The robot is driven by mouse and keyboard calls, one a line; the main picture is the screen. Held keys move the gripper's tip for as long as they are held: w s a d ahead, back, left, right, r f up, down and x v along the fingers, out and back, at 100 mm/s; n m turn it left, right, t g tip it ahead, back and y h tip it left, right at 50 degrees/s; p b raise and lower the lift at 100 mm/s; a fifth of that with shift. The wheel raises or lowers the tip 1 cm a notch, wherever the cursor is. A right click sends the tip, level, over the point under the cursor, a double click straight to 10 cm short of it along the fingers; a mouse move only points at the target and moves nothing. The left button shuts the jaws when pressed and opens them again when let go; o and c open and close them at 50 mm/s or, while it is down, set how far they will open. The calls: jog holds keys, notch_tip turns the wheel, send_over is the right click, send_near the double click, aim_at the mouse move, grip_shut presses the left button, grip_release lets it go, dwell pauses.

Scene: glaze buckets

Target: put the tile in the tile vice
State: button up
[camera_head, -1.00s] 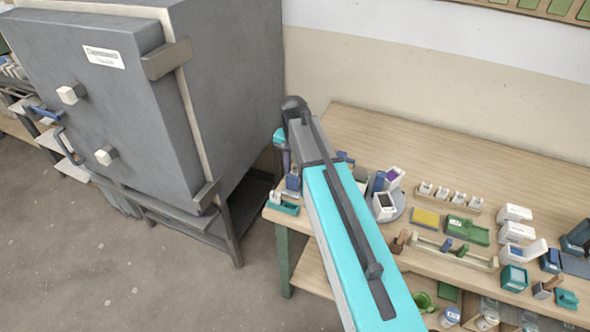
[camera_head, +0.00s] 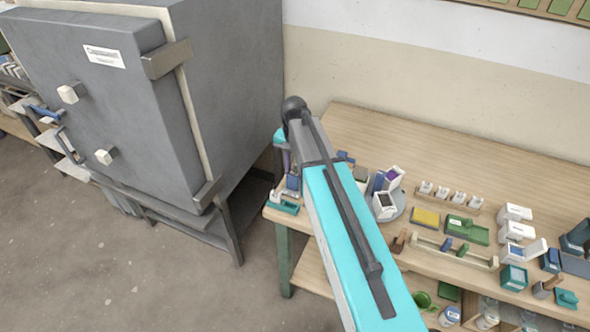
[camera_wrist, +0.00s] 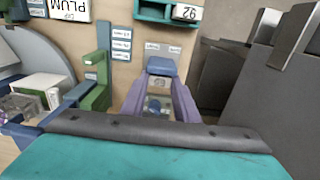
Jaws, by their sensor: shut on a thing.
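My gripper (camera_wrist: 161,72) shows in the wrist view as two purple fingers reaching down toward the wooden bench. It is shut on a small blue piece between the fingertips, which looks like the tile (camera_wrist: 161,66). Small labelled pieces show behind it between the fingers, but I cannot tell what they are. In the head view my gripper (camera_head: 286,160) is small and partly hidden by my arm, above the bench's near left corner. I cannot tell for sure which thing is the tile vice; a green upright bracket (camera_wrist: 98,82) stands beside the fingers, apart from them.
A teal holder (camera_head: 284,207) with a white label sits at the bench's left corner; it also shows in the wrist view (camera_wrist: 157,14). The grey kiln (camera_head: 110,100) stands close on the left. White containers (camera_head: 384,206) and several small blocks crowd the bench to the right.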

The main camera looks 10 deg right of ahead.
jog(key=shift+f, duration=0.1)
jog(key=o, duration=1.1)
jog(key=shift+r+p, duration=2.1)
jog(key=shift+r, duration=1.45)
jog(key=shift+f, duration=0.1)
